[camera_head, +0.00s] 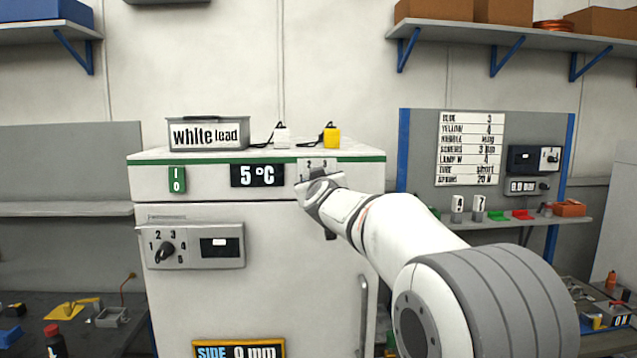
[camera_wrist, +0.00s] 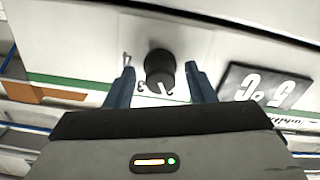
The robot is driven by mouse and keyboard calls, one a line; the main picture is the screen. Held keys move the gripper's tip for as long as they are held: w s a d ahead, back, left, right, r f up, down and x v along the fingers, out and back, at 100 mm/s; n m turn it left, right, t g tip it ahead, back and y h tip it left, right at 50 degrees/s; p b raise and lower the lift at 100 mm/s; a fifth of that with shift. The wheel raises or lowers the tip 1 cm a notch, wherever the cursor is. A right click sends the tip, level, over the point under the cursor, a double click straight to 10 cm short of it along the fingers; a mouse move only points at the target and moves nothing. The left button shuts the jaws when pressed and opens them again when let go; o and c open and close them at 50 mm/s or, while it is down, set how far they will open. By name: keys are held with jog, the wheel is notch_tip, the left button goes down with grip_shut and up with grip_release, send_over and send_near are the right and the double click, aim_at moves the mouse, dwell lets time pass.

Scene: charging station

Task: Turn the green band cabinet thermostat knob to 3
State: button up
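The white cabinet (camera_head: 165,310) has a green band (camera_head: 215,161) along its top. A small dial plate (camera_head: 305,163) with digits sits at the band's right end; its knob is hidden behind my gripper (camera_head: 318,182) in the head view. In the wrist view, the black round knob (camera_wrist: 160,66) has a white pointer mark toward the picture's bottom, near partly covered digits; I cannot tell which one it meets. My gripper (camera_wrist: 160,88) is open, with a fingertip on each side of the knob and visible gaps. A second black knob (camera_head: 164,252), marked 1 to 5, is on a lower panel.
A 5 °C display (camera_head: 257,175) and green switch (camera_head: 177,180) are left of the dial. A white lead box (camera_head: 207,133), a white plug (camera_head: 281,136) and a yellow plug (camera_head: 331,137) stand on top. A vertical handle (camera_head: 364,312) sticks out below right.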

jog(key=c, duration=0.9)
jog(key=shift+m, duration=0.3)
jog(key=m+b, duration=0.1)
jog(key=m, duration=1)
dwell(0.5)
jog(key=o, duration=1)
